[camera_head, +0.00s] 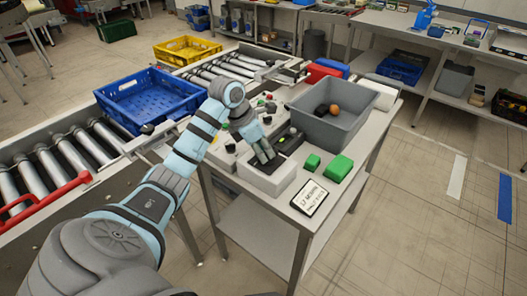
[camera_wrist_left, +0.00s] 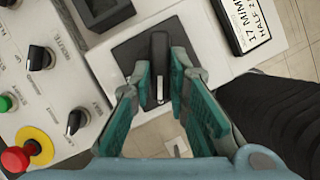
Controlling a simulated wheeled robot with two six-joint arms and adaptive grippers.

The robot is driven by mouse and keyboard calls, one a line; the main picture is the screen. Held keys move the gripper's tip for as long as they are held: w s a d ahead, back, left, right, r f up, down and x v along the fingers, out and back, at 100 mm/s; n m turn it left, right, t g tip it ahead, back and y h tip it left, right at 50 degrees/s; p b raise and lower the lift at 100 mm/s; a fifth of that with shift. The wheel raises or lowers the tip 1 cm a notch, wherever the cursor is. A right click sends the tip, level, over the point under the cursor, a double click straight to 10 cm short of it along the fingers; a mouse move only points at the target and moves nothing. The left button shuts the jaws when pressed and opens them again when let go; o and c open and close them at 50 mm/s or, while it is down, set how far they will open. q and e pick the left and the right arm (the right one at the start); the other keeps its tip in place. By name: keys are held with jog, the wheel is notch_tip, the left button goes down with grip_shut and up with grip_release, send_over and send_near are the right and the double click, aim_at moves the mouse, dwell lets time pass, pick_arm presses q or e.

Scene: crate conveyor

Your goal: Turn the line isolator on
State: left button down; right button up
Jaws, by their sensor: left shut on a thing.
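The line isolator is a black rotary handle (camera_wrist_left: 159,58) on a dark square plate (camera_wrist_left: 128,54), set on a white box (camera_head: 262,182) at the near left part of the grey table. In the wrist view the handle points straight up and down the picture. My left gripper (camera_head: 263,158) reaches down over the box. In the left wrist view its green-padded fingers (camera_wrist_left: 160,85) stand on both sides of the handle, shut on it. In the head view the gripper hides most of the handle. My right gripper is not in view.
A control panel (camera_wrist_left: 60,100) with black knobs and a red mushroom button (camera_wrist_left: 15,159) lies beside the isolator. A grey bin (camera_head: 330,128), green blocks (camera_head: 340,168) and a sign (camera_head: 308,197) share the table. A blue crate (camera_head: 150,105) sits on the conveyor behind.

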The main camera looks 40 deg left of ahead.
pick_arm(q)
jog(key=m+g+h, duration=0.1)
jog(key=m, duration=0.2)
jog(key=m+h, duration=0.1)
jog(key=m, duration=0.2)
jog(key=shift+w+a+f+g, duration=0.1)
jog(key=shift+w+a+g, duration=0.1)
jog(key=shift+g, duration=0.2)
jog(key=m, duration=0.2)
jog(key=m+g, duration=0.1)
jog(key=m, duration=0.1)
jog(key=m+g, duration=0.1)
jog(key=m, duration=0.1)
jog(key=shift+w+h+b, duration=0.25)
jog(key=shift+h+b, duration=0.05)
jog(key=shift+a+m, duration=0.1)
jog(key=shift+m, duration=0.2)
jog(key=c, duration=1.6)
grip_release()
jog(key=shift+o, duration=0.3)
jog(key=shift+w, duration=0.1)
